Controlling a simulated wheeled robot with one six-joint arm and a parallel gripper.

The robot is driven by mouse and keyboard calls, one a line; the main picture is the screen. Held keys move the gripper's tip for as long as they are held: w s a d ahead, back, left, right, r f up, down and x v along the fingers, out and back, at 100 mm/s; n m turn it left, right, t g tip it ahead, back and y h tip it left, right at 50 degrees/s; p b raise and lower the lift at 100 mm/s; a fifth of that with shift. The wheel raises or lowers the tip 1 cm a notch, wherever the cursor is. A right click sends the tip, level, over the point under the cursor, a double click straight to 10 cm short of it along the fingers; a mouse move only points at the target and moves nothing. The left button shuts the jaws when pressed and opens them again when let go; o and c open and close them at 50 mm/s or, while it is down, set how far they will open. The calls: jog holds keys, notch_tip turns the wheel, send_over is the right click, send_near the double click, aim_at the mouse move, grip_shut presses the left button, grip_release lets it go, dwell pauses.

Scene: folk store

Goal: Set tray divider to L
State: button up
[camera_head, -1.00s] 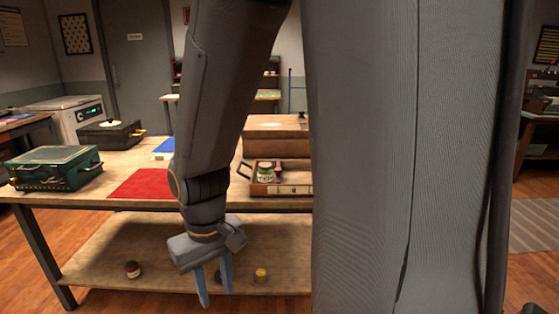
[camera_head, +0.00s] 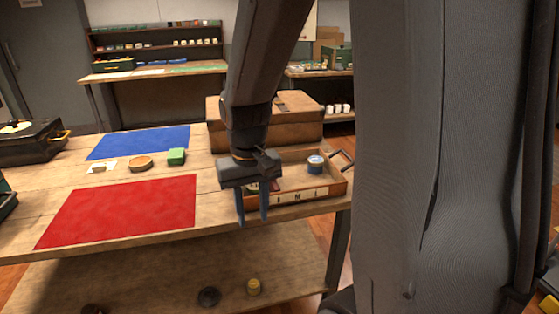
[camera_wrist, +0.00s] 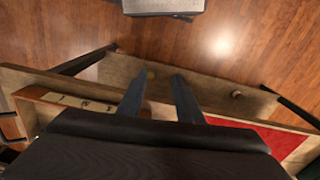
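The wooden tray (camera_head: 336,189) stands at the right end of the table's front edge, with a dark handle at its right. A pale strip (camera_head: 303,195) on its front carries letters; I and M are readable, others are hidden or unclear. A blue-labelled jar (camera_head: 315,164) sits in the tray, and small items at its left are mostly hidden by my gripper. I cannot make out the divider. My gripper (camera_head: 253,222) points down in front of the tray's left part, open and empty. In the wrist view my gripper (camera_wrist: 158,84) shows spread fingers, with the letter strip (camera_wrist: 72,102) at left.
A wooden box (camera_head: 290,131) stands behind the tray. A red mat (camera_head: 120,212) and a blue mat (camera_head: 140,143) lie left, with a green block (camera_head: 176,156) and a round wooden piece (camera_head: 141,163) between. The lower shelf (camera_head: 180,270) holds several small items.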

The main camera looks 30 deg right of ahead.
jog(key=w+d+r+m, duration=0.2)
jog(key=w+d, duration=0.2)
jog(key=w, duration=0.1)
jog(key=w+d+r+m+p, duration=0.1)
jog(key=w+d+r+m, duration=0.1)
jog(key=w+d, duration=0.3)
jog(key=w+d+r+m+p, duration=0.1)
jog(key=w+d+r+m, duration=0.1)
jog(key=w+d, duration=0.3)
jog(key=shift+w+d+r, duration=0.15)
jog(key=shift+w, duration=0.65)
jog(key=shift+w+d+m, duration=0.1)
jog(key=shift+d+m, duration=0.1)
jog(key=shift+m, duration=0.1)
jog(key=shift+f+p, duration=0.3)
jog(key=shift+f, duration=0.15)
notch_tip(320, 180, down, 7)
jog(key=shift+r+p, duration=0.1)
jog(key=shift+p, duration=0.55)
grip_shut()
